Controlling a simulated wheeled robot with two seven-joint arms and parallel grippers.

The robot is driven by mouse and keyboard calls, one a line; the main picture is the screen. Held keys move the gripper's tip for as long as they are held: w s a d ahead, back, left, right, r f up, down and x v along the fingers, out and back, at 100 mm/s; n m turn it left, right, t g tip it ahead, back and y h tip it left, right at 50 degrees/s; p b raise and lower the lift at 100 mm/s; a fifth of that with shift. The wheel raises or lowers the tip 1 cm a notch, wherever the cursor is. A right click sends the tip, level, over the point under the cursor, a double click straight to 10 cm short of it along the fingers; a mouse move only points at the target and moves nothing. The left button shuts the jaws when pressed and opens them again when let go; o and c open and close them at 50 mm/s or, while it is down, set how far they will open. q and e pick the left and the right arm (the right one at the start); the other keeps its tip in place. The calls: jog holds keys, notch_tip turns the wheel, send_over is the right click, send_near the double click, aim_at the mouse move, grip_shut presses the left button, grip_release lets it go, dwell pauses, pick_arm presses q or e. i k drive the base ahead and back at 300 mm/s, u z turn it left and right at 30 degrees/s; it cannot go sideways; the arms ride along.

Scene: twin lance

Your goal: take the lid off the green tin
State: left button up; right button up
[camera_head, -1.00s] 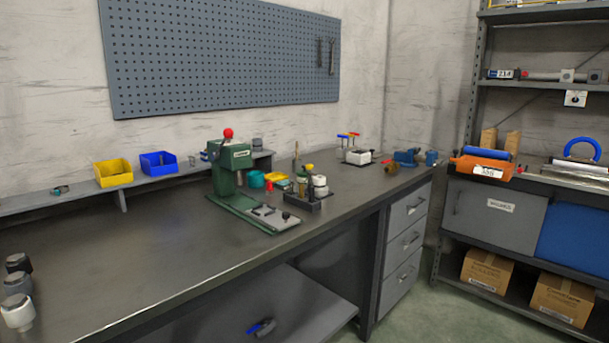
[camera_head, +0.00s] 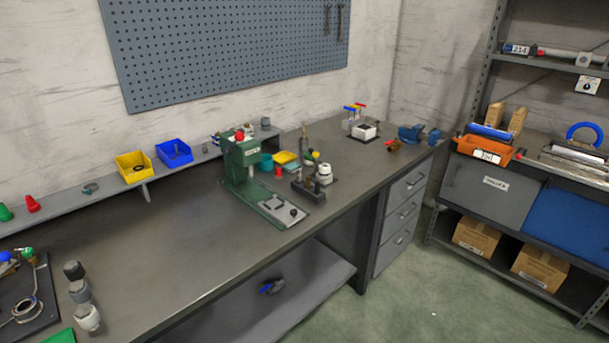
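A small teal-green round container (camera_head: 265,161) stands on the workbench behind the green press (camera_head: 240,162). It is partly hidden and small, and I cannot tell whether it is the green tin or has a lid. A flat green patch (camera_head: 60,337) shows at the bottom left, cut off by the picture edge. I cannot tell what it belongs to. Neither of my grippers is in view.
The workbench (camera_head: 180,235) is clear in its middle. A yellow bin (camera_head: 133,167) and a blue bin (camera_head: 174,153) sit on the back ledge. Black, grey and white rounded pieces (camera_head: 79,292) are at the near left, beside a dark board (camera_head: 40,318). A shelf rack stands right.

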aim_at(307, 155)
jog(key=z, duration=1.05)
jog(key=i, duration=2.65)
jog(key=u, duration=1.05)
